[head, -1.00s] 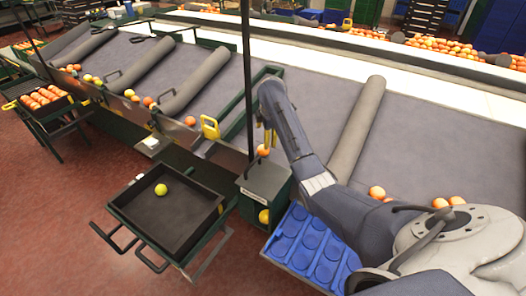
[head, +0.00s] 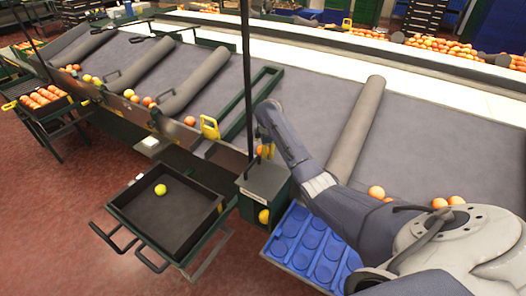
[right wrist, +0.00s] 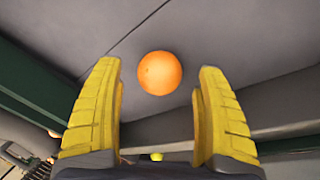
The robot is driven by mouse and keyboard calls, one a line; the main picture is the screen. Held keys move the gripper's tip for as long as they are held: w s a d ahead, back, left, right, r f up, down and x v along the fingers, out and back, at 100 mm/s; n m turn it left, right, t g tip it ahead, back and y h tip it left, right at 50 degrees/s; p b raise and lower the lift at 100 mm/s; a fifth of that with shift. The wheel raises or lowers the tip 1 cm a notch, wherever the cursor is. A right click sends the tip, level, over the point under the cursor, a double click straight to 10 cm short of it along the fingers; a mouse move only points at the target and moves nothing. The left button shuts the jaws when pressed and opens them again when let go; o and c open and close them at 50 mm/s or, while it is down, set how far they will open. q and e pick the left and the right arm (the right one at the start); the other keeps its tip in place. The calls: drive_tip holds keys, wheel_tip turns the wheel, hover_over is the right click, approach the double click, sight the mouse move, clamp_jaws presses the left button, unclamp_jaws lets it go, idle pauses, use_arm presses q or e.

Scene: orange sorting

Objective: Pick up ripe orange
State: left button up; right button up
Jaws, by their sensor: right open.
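A ripe orange (head: 260,150) sits by the top of a grey-topped green box in the head view, partly hidden by my right gripper (head: 266,150). In the right wrist view, the same round orange (right wrist: 160,73) lies just beyond and between the yellow fingertips of my right gripper (right wrist: 160,82). The fingers are wide apart, with nothing held between them. Whether a finger touches the fruit cannot be told. My left gripper is not in view.
A black tray (head: 150,228) at lower left holds one yellow-green fruit (head: 160,189). A dark upright pole (head: 247,80) stands close to my arm.

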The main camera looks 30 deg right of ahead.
drive_tip(key=shift+x, duration=0.85)
drive_tip(key=c, duration=1.4)
